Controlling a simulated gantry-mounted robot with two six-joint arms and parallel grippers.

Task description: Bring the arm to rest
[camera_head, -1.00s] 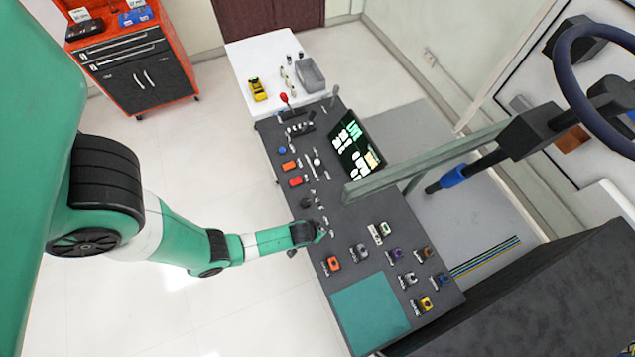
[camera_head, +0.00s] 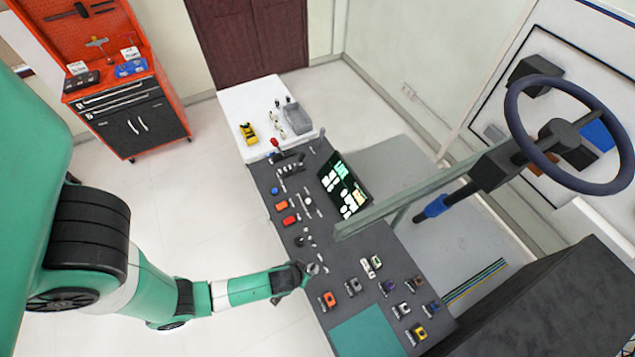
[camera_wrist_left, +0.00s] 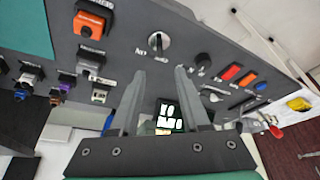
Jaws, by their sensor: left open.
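My left arm comes in from the left in the head view, and its gripper (camera_head: 312,269) is low at the left edge of the dark control panel (camera_head: 345,255). In the left wrist view the two fingers (camera_wrist_left: 160,73) are apart with nothing held between them. A round selector knob (camera_wrist_left: 158,41) on the panel shows beyond the fingertips; I cannot tell whether they touch the panel. An orange block (camera_wrist_left: 92,20) sits to the left of the knob. My right gripper is not in view.
A lit screen (camera_head: 344,185) and several coloured connectors (camera_head: 387,288) stand on the panel. A beam (camera_head: 400,202) and steering wheel (camera_head: 588,187) lie to the right. A white table (camera_head: 238,103) and red tool cabinet (camera_head: 130,115) are behind. Floor left of the panel is clear.

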